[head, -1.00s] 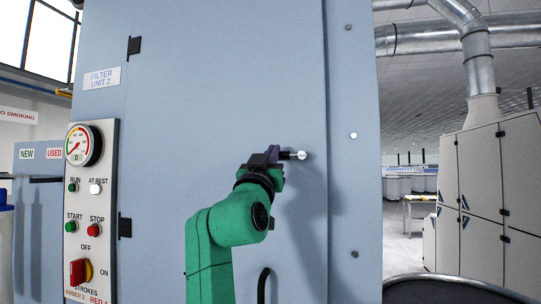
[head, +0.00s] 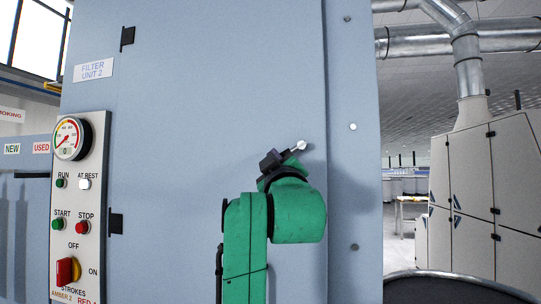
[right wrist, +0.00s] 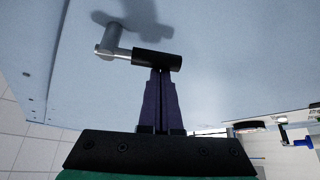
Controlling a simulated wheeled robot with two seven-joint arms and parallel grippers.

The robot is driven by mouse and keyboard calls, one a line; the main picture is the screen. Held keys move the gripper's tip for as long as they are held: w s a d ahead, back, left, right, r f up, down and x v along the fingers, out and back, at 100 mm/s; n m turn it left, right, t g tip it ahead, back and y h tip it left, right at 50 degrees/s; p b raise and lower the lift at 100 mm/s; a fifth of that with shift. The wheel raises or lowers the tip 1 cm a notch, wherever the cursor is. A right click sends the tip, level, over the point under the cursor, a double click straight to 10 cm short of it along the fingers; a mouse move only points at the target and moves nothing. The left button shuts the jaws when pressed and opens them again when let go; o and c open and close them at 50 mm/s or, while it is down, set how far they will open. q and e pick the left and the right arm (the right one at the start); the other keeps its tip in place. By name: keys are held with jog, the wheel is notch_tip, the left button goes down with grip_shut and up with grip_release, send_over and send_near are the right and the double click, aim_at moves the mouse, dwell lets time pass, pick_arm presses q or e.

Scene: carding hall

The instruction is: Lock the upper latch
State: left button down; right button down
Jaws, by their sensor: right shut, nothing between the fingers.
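The upper latch has a silver pivot (head: 301,145) and a short black grip (head: 286,155) on the blue-grey door (head: 215,90) of Filter Unit 2. In the head view the grip slopes down and left from the pivot. The right wrist view shows the black grip (right wrist: 157,60) beside its silver L-shaped arm (right wrist: 112,42). My right gripper (head: 270,160) is at the latch, on the green arm. In the right wrist view its purple fingers (right wrist: 161,74) are together, tips at the underside of the grip, appearing to touch it, with nothing between them. My left gripper is out of view.
A control panel (head: 93,210) with gauge, buttons and a red-yellow switch stands left of the door. Black hinges (head: 116,224) sit at the door's left edge. A dark round rim (head: 455,280) is at lower right. Grey cabinets (head: 480,200) stand farther right.

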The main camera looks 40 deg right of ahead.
jog(key=s+d+f+n+y+b, duration=0.1)
jog(key=n, duration=0.1)
jog(key=s+d+f+n+y+b, duration=0.1)
jog(key=n, duration=0.1)
jog(key=s+d+f+n+y+b, duration=0.1)
jog(key=shift+s+f+n, duration=0.2)
jog(key=shift+s+n, duration=0.2)
dwell(0.4)
dwell(0.5)
